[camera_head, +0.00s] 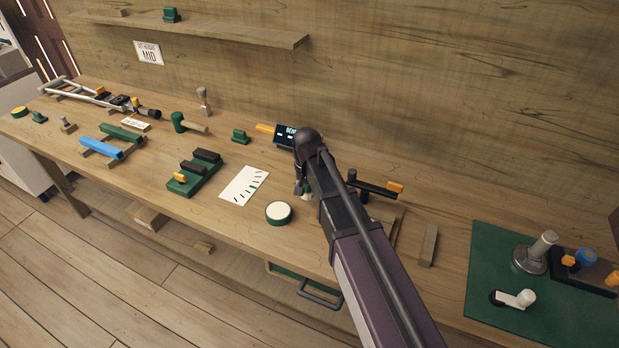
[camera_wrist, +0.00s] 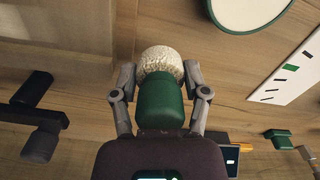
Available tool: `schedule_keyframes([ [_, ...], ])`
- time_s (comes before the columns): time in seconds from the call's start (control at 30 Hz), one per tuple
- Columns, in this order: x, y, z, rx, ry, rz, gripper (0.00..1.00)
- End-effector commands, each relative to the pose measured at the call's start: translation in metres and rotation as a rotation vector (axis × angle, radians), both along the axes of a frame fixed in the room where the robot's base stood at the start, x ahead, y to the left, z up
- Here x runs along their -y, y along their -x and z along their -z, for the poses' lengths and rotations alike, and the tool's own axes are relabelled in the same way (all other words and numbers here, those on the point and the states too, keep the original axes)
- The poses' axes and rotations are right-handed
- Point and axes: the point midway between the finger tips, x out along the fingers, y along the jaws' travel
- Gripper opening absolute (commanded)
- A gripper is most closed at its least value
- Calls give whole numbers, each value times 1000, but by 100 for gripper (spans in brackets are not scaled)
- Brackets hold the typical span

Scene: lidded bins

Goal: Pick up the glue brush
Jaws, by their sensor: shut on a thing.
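The glue brush shows in the wrist view as a rounded green body (camera_wrist: 160,105) with a cream, bristly end (camera_wrist: 162,60). My gripper (camera_wrist: 160,78) has one finger on each side of it and is shut on the brush. In the head view my gripper (camera_head: 303,186) is low over the middle of the bench, and my arm covers most of the brush. Only a small pale bit of it (camera_head: 307,198) shows there. I cannot tell whether the brush is clear of the bench top.
A round green pot with a white top (camera_head: 279,212) and a marked white card (camera_head: 244,185) lie left of my gripper. A black tool with an orange end (camera_head: 375,188) stands right. A small dark display (camera_head: 285,135) is behind. A green mat (camera_head: 490,250) lies far right.

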Motion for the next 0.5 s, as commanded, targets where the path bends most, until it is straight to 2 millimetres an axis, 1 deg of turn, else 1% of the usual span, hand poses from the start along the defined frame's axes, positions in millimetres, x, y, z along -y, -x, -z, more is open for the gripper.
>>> schedule_keyframes([
  [0.03,1,11,-1,0,0,-1,4],
  [0.2,0,26,-3,0,0,-1,4],
  [0.33,-1,31,-3,0,0,0,4],
  [0.5,-1,32,-3,0,0,0,4],
])
